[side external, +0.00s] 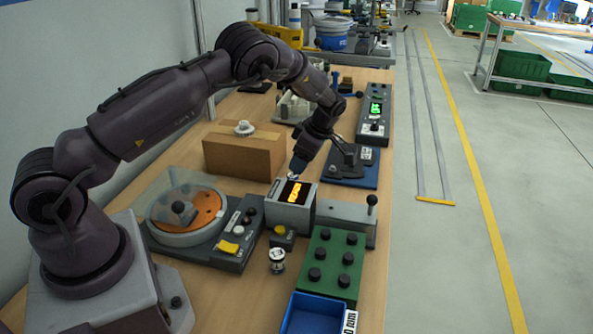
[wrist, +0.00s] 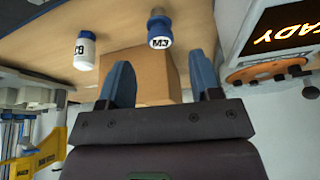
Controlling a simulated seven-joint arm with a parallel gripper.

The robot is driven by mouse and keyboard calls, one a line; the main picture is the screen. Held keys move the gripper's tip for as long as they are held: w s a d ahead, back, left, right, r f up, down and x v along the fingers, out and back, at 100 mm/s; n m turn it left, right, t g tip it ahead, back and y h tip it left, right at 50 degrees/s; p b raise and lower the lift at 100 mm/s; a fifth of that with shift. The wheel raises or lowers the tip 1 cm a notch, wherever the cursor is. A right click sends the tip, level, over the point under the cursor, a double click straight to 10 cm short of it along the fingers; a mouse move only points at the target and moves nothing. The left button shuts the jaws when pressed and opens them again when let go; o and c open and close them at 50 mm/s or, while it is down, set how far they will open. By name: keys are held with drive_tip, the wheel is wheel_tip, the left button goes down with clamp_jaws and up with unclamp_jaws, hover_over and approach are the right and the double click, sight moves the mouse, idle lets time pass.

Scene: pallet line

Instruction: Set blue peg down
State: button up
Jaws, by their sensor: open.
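In the wrist view, a blue peg-like piece (wrist: 160,30) marked M3 shows at the top, beyond my fingertips and apart from them. In the side view I cannot make out this piece for certain. My gripper (wrist: 161,78) is open, its two blue fingers spread with nothing held between them. In the side view my gripper (side external: 299,165) points down just above the grey box with the lit orange display (side external: 290,205). The arm hides part of the space behind it.
A cardboard box (side external: 240,155) with a white knob on top stands behind the dial unit (side external: 185,215). A green block with black knobs (side external: 335,262) and a blue tray (side external: 312,318) fill the front right. A small labelled white cylinder (side external: 277,262) stands left of the green block.

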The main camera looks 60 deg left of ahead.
drive_tip(key=s+d+r+m+t+h, duration=0.1)
drive_tip(key=s+d+r+m, duration=0.15)
drive_tip(key=r, duration=0.65)
drive_tip(key=s+d+r+m+t+h, duration=0.1)
drive_tip(key=d+r+m, duration=0.2)
drive_tip(key=r, duration=0.6)
drive_tip(key=s+d+r+m+t+h, duration=0.1)
drive_tip(key=s+d+r+m+t, duration=0.2)
drive_tip(key=s+d+r+m, duration=0.35)
drive_tip(key=s+d+r+m+t, duration=0.1)
drive_tip(key=s+d+m, duration=0.1)
drive_tip(key=s+m, duration=0.4)
drive_tip(key=s+d+r+m+t, duration=0.1)
drive_tip(key=s+d+m+t, duration=0.1)
drive_tip(key=s+m, duration=0.5)
drive_tip(key=s+d, duration=0.1)
drive_tip(key=s, duration=0.3)
drive_tip(key=shift+s+d+r+m+h, duration=0.15)
drive_tip(key=shift+s+d+m+h, duration=0.05)
drive_tip(key=shift+d+m+h, duration=0.1)
